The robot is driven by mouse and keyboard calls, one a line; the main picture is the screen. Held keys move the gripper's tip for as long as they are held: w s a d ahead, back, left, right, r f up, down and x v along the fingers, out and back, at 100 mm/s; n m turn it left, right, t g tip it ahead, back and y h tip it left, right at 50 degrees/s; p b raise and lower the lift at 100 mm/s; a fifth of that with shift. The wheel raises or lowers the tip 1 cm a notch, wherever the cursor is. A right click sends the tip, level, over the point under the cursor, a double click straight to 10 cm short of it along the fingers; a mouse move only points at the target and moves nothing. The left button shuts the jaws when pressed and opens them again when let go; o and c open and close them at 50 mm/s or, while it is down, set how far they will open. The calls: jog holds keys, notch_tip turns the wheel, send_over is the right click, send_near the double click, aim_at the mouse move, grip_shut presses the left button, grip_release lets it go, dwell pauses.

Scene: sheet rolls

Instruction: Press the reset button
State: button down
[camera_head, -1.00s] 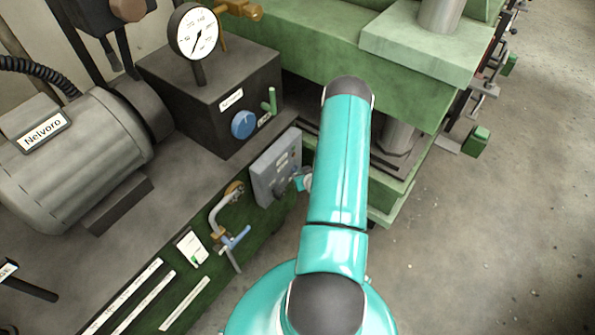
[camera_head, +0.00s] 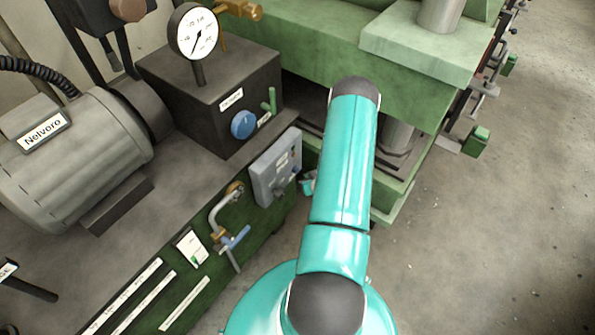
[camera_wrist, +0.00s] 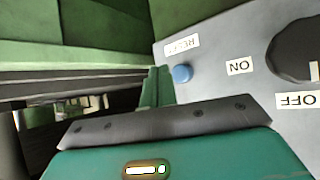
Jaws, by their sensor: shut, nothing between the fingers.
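The reset button is a small blue round knob (camera_wrist: 182,74) on a grey control panel (camera_wrist: 215,55). It sits beside a label reading RESET, seen upside down in the wrist view. In the head view the grey panel (camera_head: 262,178) is on the green machine's front, left of my arm. My gripper (camera_wrist: 158,70) is shut and empty, its tips just left of the blue button in the wrist view. I cannot tell whether they touch it; a small gap shows. In the head view my gripper (camera_head: 308,186) is mostly hidden behind my teal arm.
A dark rotary switch (camera_wrist: 295,50) with ON and OFF labels sits on the same panel. A pipe with a blue valve handle (camera_head: 235,238) is below left. A dark box with a blue knob (camera_head: 243,124) stands above. Open floor (camera_head: 480,240) lies right.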

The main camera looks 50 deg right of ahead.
jog(key=s, duration=0.3)
jog(key=shift+s+d, duration=0.15)
jog(key=shift+s, duration=0.1)
dwell(0.5)
